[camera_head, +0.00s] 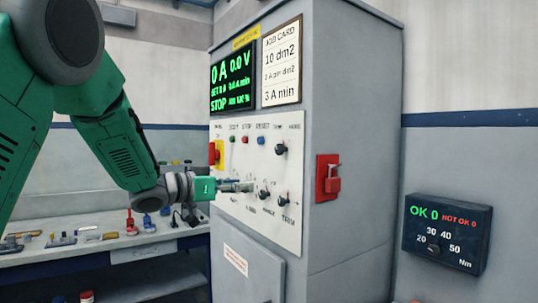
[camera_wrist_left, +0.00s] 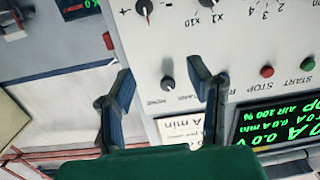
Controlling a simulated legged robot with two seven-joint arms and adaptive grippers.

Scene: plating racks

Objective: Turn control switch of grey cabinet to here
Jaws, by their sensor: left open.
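The grey cabinet (camera_head: 355,100) has a pale control panel (camera_head: 230,165). A dark knob (camera_head: 281,149) sits at the panel's upper right, with two small labels above it that are too blurred to read surely. It is likely the control switch. The left wrist view shows the panel upside down, with this knob (camera_wrist_left: 168,83) between the fingertips in the picture. My left gripper (camera_head: 248,187) is open and empty in front of the panel. In the head view it is lower and left of that knob. How far the fingertips are from the panel is unclear. My right gripper is out of view.
Other knobs (camera_head: 284,199) sit low on the panel. A red switch (camera_head: 328,178) juts from the cabinet's side. A lit display (camera_head: 233,75) and job card (camera_head: 282,65) are above. A bench (camera_head: 120,246) with tools stands left; a dark torque box (camera_head: 447,233) hangs right.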

